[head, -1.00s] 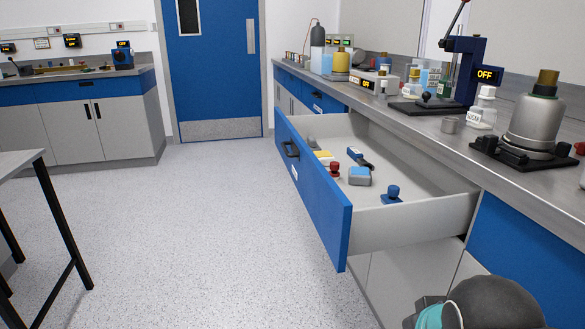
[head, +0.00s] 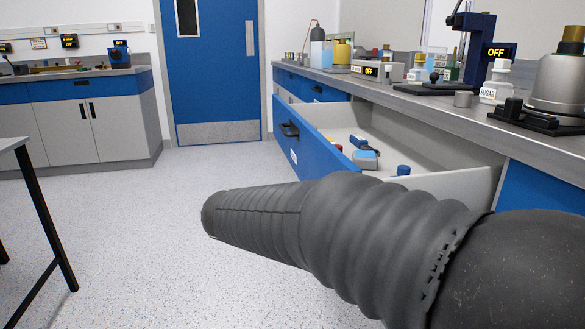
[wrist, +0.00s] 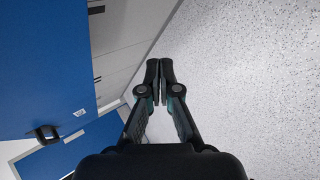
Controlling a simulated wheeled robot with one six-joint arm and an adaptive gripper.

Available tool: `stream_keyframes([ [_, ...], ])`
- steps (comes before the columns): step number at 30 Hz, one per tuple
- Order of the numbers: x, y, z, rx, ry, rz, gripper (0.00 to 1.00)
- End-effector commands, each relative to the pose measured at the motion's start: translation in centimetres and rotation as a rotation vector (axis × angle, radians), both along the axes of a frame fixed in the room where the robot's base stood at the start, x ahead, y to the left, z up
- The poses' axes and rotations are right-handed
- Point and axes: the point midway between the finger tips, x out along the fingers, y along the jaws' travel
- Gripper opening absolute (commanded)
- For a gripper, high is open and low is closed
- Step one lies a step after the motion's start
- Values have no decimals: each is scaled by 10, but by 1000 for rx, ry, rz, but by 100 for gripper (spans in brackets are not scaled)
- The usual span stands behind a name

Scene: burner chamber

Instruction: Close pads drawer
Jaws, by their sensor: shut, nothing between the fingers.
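The pads drawer (head: 318,150) is pulled well out from the right-hand bench in the head view. Its blue front has a black handle (head: 289,130) and a small white label. My dark arm hides the front's near end. Inside are small blue, grey and red items, partly hidden. In the wrist view a blue front (wrist: 45,60) fills the left side, with a black handle (wrist: 47,133) and a white label. My gripper (wrist: 160,82) is shut and empty, over the floor to the right of that front, apart from it. The gripper itself is not visible in the head view.
The bench top (head: 420,103) carries bottles, a stand and a metal vessel (head: 557,85). A table (head: 30,170) with black legs stands at the left. The speckled floor (head: 150,230) between is clear, up to the blue door (head: 210,70).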

Motion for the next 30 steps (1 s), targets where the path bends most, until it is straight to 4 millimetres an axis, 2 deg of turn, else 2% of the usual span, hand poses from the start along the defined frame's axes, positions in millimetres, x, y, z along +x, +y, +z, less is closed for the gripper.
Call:
stream_keyframes([
  [1, 19, 20, 5, -66, -64, 35, 0],
  [3, 42, 43, 21, -146, -164, 74, 0],
  [6, 64, 77, 43, -234, -297, 118, 0],
  [10, 80, 114, 66, -309, -435, 163, 0],
  [12, 82, 112, 91, -320, -508, 144, 0],
  [16, 85, 112, 113, -334, -591, 126, 0],
  [23, 102, 102, 118, -338, -612, 119, 0],
  [30, 140, 81, 118, -337, -610, 119, 0],
])
